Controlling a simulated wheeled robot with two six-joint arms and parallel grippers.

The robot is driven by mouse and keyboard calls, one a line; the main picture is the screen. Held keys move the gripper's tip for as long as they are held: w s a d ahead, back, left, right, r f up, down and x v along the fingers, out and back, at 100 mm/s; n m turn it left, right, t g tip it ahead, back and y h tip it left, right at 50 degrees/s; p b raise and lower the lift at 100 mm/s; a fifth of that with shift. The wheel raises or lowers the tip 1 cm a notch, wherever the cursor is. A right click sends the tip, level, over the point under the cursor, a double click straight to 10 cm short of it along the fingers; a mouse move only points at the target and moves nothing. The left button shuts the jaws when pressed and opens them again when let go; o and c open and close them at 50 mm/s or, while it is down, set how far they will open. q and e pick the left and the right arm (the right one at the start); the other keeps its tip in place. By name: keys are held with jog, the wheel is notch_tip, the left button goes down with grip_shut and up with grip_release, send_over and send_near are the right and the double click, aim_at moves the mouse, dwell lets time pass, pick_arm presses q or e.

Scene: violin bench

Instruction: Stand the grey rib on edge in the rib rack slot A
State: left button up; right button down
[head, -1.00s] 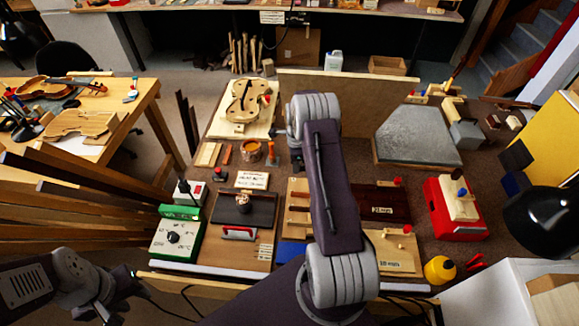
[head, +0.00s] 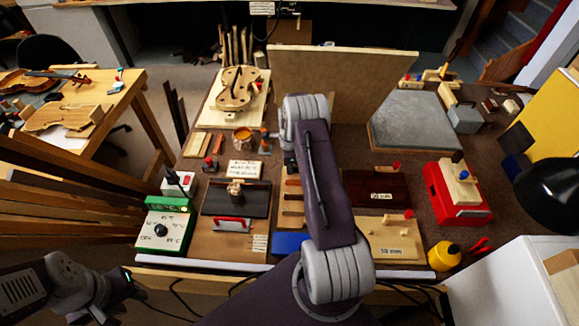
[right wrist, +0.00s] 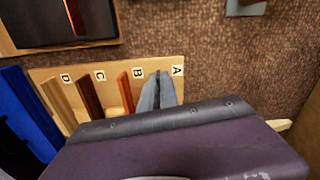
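The rib rack (right wrist: 45,72) is a pale wooden board with labels A, B, C and D in the right wrist view. Brown, dark and reddish ribs stand by D, C and B. My right gripper (right wrist: 158,78) has two grey fingers, close together, over the rack just left of label A. I cannot tell the grey rib apart from these fingers; it may be between them. In the head view the rack (head: 283,218) is partly covered by my right arm, which hides the right gripper. My left arm is at the lower left; its fingers are not visible.
A blue block (right wrist: 22,115) lies beside the D end of the rack; a dark tray (right wrist: 100,22) lies beyond it. In the head view, an upright wooden panel (head: 340,85) stands behind my arm, and a red-based device (head: 455,200) is to the right. Brown bench surface beside A is clear.

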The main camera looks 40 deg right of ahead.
jog(key=c, duration=1.5)
grip_release()
jog(key=shift+c, duration=0.2)
notch_tip(320, 180, up, 9)
jog(key=shift+r, duration=0.1)
